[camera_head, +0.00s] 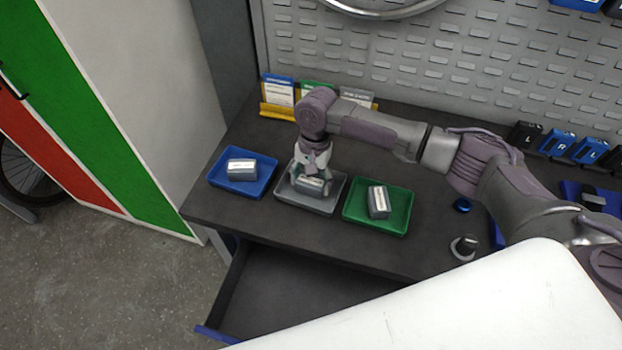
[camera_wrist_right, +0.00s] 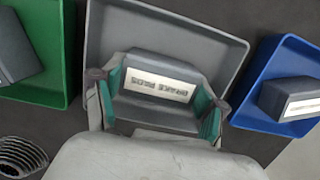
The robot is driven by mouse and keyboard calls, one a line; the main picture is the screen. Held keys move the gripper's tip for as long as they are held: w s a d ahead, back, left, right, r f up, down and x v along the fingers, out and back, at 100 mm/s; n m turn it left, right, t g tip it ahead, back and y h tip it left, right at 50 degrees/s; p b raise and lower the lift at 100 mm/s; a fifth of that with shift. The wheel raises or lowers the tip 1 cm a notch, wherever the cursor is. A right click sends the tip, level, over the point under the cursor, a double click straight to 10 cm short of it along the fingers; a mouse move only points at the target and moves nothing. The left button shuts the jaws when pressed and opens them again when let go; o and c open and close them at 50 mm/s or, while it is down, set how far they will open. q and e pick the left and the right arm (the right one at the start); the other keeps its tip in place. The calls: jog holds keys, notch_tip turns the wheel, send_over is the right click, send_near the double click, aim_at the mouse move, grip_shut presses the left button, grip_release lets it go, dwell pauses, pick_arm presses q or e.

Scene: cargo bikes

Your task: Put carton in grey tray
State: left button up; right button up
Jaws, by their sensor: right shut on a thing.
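The grey tray (camera_head: 326,207) stands on the dark workbench between a blue and a green tray. My right gripper (camera_head: 311,180) reaches down over it and is shut on a grey carton (camera_head: 308,187) with a white label. In the right wrist view the carton (camera_wrist_right: 160,83) reads "BRAKE PADS" upside down and sits between the two teal-padded fingers of the gripper (camera_wrist_right: 158,108). The carton is inside the outline of the grey tray (camera_wrist_right: 222,48); I cannot tell if it touches the tray floor. My left gripper does not show.
A blue tray (camera_head: 262,185) at left and a green tray (camera_head: 394,227) at right each hold a grey carton. Label cards (camera_head: 278,90) stand in a yellow holder behind. A drawer (camera_head: 270,290) is open below the bench's front edge.

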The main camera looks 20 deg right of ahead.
jog(key=o, duration=1)
jog(key=shift+o, duration=1)
pick_arm(q)
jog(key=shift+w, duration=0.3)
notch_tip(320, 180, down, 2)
jog(key=shift+b, duration=1.05)
pick_arm(e)
notch_tip(320, 180, up, 12)
jog(key=w+d, duration=0.1)
jog(key=shift+w, duration=0.2)
